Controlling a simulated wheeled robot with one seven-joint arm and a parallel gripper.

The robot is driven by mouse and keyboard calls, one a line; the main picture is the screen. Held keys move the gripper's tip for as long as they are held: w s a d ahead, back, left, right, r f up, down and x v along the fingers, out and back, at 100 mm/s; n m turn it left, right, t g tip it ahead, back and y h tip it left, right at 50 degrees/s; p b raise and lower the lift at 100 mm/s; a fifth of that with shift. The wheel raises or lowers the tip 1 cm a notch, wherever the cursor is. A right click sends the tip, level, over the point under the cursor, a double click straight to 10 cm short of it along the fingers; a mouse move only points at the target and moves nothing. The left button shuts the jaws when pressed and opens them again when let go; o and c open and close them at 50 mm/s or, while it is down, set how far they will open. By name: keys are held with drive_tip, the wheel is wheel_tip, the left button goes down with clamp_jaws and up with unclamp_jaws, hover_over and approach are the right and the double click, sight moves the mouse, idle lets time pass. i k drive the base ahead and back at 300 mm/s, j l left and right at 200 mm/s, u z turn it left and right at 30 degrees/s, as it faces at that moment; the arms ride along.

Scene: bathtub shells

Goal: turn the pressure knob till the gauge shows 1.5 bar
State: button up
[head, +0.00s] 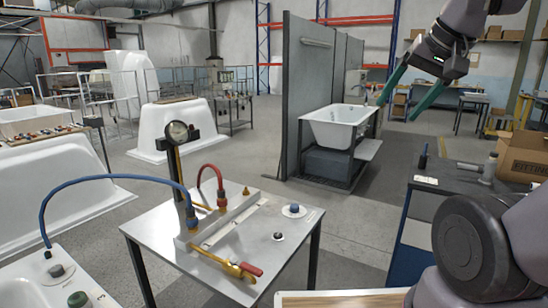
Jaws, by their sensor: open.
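A round pressure gauge (178,132) with a dark rim stands on a post at the back left of the metal test table (222,282). Its dial is too small to read. A round knob with a blue centre (294,209) sits on the table's right part, and a small dark knob (278,237) is in front of it. I cannot tell from markings which one sets the pressure. My gripper (397,111) is at the upper right, its green fingers apart and empty. It is raised, far from the table and touching nothing.
A blue hose (110,178), a red hose (211,167) and a yellow valve with a red handle (250,269) are on the table's left and front. A dark workbench (455,180) with a cardboard box (525,156) stands right. Bathtub shells (178,128) stand behind.

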sight(293, 208)
drive_tip(key=i+l+u, duration=0.35)
drive_tip(key=l+u, duration=0.15)
drive_tip(key=i+l+u, duration=0.1)
drive_tip(key=l+u, duration=0.15)
drive_tip(key=l, duration=0.2)
